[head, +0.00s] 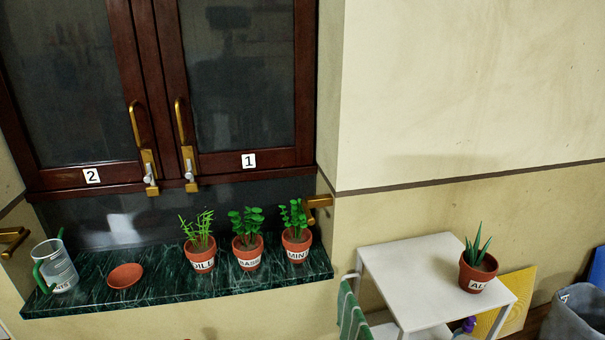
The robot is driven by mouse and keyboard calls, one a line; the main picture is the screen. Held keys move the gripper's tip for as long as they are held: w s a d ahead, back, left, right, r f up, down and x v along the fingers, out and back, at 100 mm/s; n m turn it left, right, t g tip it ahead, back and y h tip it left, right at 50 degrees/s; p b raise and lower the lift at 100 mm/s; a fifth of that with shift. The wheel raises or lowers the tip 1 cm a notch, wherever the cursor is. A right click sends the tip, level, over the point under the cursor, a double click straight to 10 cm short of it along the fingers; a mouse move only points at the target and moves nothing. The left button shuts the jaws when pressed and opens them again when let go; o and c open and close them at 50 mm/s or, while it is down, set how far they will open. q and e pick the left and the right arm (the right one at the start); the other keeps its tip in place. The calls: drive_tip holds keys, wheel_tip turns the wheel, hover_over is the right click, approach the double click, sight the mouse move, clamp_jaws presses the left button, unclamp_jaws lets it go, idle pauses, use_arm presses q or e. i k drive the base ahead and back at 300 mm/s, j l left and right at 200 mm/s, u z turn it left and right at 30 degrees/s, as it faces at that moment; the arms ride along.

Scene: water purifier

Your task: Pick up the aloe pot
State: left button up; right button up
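The aloe pot (477,271) is a small terracotta pot with a spiky green plant and a white label, of which the first letters "AL" show. It stands upright near the right edge of the white side table (415,262). Neither of my grippers shows in the head view, and nothing is touching the pot.
A dark green marble sill (180,289) holds dill (199,256), basil (246,253) and mint (295,248) pots, a terracotta saucer (125,276) and a clear jug (56,268). A grey bin (575,315) stands right of the table. A green striped cloth (352,316) hangs at its left.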

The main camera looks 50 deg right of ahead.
sight(478, 267)
drive_tip(key=z, duration=2.65)
